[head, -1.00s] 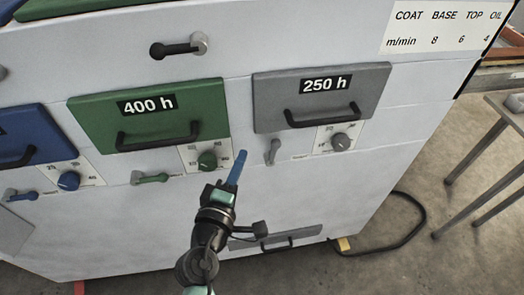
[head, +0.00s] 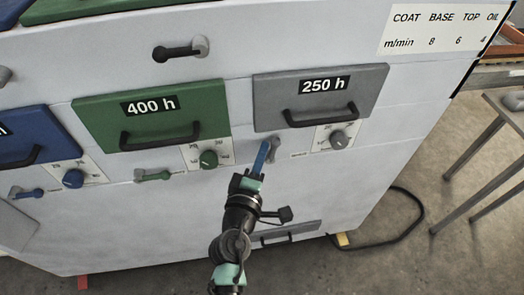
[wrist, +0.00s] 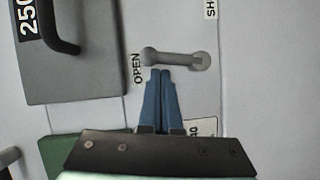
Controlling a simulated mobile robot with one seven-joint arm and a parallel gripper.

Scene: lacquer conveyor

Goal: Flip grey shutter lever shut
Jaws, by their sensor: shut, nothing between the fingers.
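The grey shutter lever (head: 274,152) sits on the white panel just below the grey 250 h drawer front (head: 321,95) and stands about upright in the head view. In the wrist view the lever (wrist: 177,58) lies crosswise, with the word OPEN (wrist: 137,69) by its left end and a cut-off label starting SH (wrist: 210,9) farther up on the right. My gripper (head: 265,146) has its blue fingers together and empty, at the lever's left side in the head view. In the wrist view the fingertips (wrist: 160,71) are just below the lever's left half; I cannot tell whether they touch.
A grey dial (head: 338,140) is right of the lever. The green 400 h drawer front (head: 153,117), its dial (head: 208,159) and green lever (head: 153,176) are to the left. Below, the panel is mostly clear down to a low grey handle plate (head: 288,234).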

